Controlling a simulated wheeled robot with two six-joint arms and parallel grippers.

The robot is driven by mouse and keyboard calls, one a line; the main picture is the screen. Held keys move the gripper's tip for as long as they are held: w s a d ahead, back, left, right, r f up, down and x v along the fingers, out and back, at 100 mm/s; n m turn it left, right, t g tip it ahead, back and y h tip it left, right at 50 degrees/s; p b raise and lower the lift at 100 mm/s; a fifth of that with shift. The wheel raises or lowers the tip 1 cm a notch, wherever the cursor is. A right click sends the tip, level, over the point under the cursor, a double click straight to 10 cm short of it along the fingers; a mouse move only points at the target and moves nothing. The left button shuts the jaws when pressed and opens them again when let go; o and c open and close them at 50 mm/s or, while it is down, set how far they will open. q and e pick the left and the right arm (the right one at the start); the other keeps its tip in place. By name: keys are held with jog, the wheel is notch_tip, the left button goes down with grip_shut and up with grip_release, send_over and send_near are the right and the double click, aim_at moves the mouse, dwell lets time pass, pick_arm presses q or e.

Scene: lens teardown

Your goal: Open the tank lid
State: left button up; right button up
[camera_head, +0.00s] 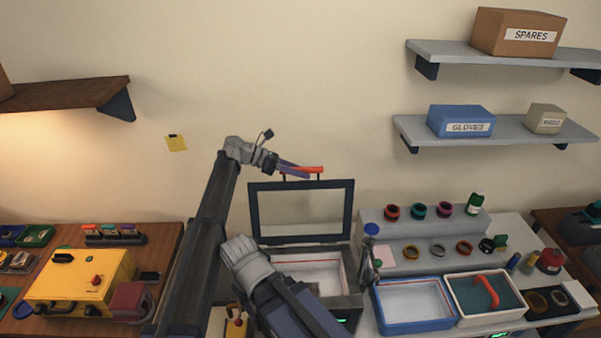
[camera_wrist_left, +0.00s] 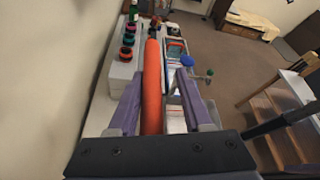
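The tank (camera_head: 345,301) is a grey box behind my arm in the head view, with a pale interior showing. Its lid (camera_head: 253,213), a dark frame around a clear pane, stands upright along the tank's back edge. An orange bar handle (camera_head: 313,169) sits on two posts at the lid's top edge. My left gripper (camera_head: 302,173) is at the handle. In the left wrist view its fingers (camera_wrist_left: 158,80) are apart on either side of the orange handle (camera_wrist_left: 152,95), with a gap visible at the right finger. My right gripper is not visible.
Right of the tank stand a blue-knobbed post (camera_head: 371,229), a blue tray (camera_head: 413,325) and a white-rimmed tray (camera_head: 463,318). A stepped grey stand (camera_head: 420,240) with coloured rings is behind them. A yellow case (camera_head: 75,278) lies on the left bench. The wall behind the lid is bare.

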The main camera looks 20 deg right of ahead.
pick_arm(q)
jog(key=shift+o, duration=0.4)
jog(key=p+v, duration=0.2)
jog(key=v, duration=0.5)
jog(key=shift+a+r+p, duration=0.15)
jog(key=shift+a+p, duration=0.2)
jog(key=shift+p, duration=0.05)
jog(key=shift+w, duration=0.2)
